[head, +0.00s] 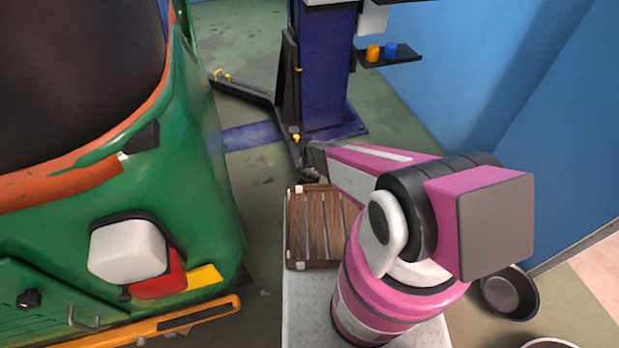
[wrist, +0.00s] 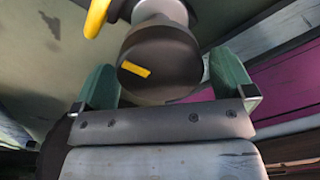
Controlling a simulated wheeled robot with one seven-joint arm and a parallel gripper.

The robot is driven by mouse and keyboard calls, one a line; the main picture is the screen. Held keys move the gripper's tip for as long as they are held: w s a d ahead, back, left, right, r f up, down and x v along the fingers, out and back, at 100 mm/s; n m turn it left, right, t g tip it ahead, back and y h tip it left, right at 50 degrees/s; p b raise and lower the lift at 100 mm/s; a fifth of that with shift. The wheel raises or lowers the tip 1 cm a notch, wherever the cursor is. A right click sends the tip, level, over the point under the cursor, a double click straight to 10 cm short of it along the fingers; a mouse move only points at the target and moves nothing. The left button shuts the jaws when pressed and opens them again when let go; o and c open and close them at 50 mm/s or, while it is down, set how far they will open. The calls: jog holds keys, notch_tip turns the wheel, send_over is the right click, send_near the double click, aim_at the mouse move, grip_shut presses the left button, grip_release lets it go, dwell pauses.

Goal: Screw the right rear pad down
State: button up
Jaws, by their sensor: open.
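In the wrist view, a dark round pad (wrist: 152,72) with a yellow stripe on its face sits on a pale metal stem. My gripper (wrist: 164,78) is open, with one green finger on each side of the pad. I cannot tell whether either finger touches it. In the head view, my gripper (head: 312,165) is low by the foot of the lift column (head: 326,70), at the end of a dark lift arm. The pad is mostly hidden there. The green rickshaw (head: 195,200) stands to the left.
Another lift arm (head: 245,93) reaches left toward the rickshaw. A wooden slatted crate (head: 294,230) lies below my arm. A shelf (head: 405,56) on the column holds an orange and a blue piece. A dark bowl (head: 510,292) stands at the lower right, near the blue wall (head: 480,80).

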jog(key=shift+f, duration=0.6)
jog(key=c, duration=0.8)
jog(key=shift+o, duration=0.2)
jog(key=shift+m, duration=0.4)
